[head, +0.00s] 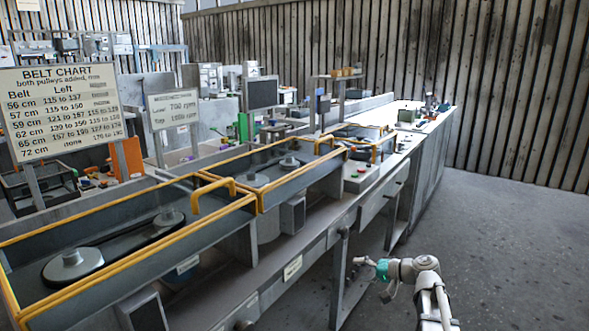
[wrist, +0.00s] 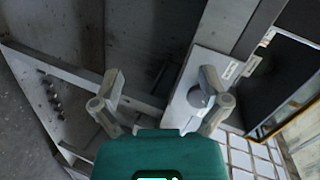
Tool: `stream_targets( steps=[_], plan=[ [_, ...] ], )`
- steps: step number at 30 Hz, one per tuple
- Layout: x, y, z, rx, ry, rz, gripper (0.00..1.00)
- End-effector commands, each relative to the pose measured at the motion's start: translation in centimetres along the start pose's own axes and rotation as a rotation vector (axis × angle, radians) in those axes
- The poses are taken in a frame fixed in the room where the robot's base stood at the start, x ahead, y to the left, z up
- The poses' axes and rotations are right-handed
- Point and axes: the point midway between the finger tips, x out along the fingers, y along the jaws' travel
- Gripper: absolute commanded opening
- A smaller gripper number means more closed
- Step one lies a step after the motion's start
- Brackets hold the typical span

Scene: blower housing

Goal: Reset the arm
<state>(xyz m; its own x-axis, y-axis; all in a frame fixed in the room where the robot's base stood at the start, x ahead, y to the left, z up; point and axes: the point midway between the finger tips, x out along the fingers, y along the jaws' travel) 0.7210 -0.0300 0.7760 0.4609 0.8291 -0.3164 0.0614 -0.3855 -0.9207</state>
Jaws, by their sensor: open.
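My arm shows at the lower right of the head view, over the floor beside the workbench (head: 297,268). My gripper (head: 366,272) is small there, pointing left toward the bench front. In the wrist view my gripper (wrist: 162,98) shows two grey fingers spread wide on a teal body, with nothing between them. Behind the fingers are a grey panel with a round knob (wrist: 199,97) and part of the bench frame. I cannot tell how far the fingers are from the panel.
Yellow-railed guards (head: 200,205) enclose belt pulleys (head: 72,262) along the bench. A belt chart sign (head: 62,112) and a smaller sign (head: 172,108) stand at left. The grey floor (head: 500,230) at right is clear up to the slatted wall (head: 480,80).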

Motion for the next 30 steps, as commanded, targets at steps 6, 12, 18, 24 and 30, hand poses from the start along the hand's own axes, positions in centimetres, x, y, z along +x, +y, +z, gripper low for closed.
stream_targets(
  steps=[6,12,18,24,30],
  plan=[
    [2.5,2.5,6.3,-0.038,-0.147,0.242,0.95],
    [3.0,4.9,11.2,-0.079,-0.260,0.473,0.95],
    [2.3,7.0,15.3,-0.125,-0.354,0.709,0.95],
    [0.8,8.4,17.9,-0.168,-0.412,0.908,0.95],
    [-0.4,9.0,19.3,-0.197,-0.440,1.037,0.95]
  ],
)
